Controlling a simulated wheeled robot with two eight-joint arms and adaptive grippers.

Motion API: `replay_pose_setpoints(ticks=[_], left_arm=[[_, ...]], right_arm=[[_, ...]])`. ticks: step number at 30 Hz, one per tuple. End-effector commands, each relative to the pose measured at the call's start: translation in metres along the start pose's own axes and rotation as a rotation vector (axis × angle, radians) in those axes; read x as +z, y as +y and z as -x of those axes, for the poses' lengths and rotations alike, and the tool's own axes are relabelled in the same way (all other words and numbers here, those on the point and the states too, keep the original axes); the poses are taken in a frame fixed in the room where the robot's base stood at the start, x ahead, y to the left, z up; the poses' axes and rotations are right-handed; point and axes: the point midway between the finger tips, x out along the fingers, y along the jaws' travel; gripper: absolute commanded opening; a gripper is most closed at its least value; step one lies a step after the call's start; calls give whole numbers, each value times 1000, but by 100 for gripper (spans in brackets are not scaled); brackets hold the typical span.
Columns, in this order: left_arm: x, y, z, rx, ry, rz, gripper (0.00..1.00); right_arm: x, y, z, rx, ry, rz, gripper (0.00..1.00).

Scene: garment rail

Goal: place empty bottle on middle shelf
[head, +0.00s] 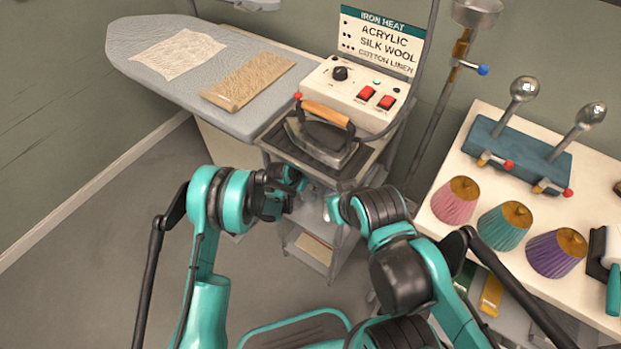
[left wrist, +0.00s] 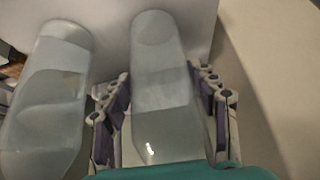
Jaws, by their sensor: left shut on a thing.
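In the left wrist view, my left gripper (left wrist: 160,88) is shut on a pale translucent bottle (left wrist: 160,120), with one finger on each side of it. A second, similar bottle (left wrist: 45,110) stands to the left, apart from the held one. In the head view, my left gripper (head: 290,182) is low in front of the iron stand, and the bottle in it is mostly hidden. The stand's lower shelves (head: 312,243) show partly beneath the arms.
An iron (head: 322,142) rests on the stand's top, below a control box (head: 350,95). A white table (head: 480,130) with several coloured cones is at the right. The floor at left is clear.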

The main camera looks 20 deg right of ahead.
Motion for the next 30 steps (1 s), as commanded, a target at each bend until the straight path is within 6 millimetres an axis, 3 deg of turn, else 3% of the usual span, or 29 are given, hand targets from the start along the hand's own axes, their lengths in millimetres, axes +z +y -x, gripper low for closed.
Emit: replay_pose_setpoints(ticks=[9, 10, 12, 23, 30], left_arm=[[3, -1, -3, -1, -2, 0, 24], [3, -1, -2, -1, -2, 0, 64], [3, -1, -2, -1, -2, 0, 79], [1, -1, 0, -1, -2, 0, 79], [-1, -1, 40, -2, -2, 2, 79]], right_arm=[[0, 0, 0, 0, 0, 0, 0], [0, 0, 0, 0, 0, 0, 0], [0, 0, 0, 0, 0, 0, 0], [0, 0, 0, 0, 0, 0, 0], [-10, 0, 15, 0, 0, 0, 0]])
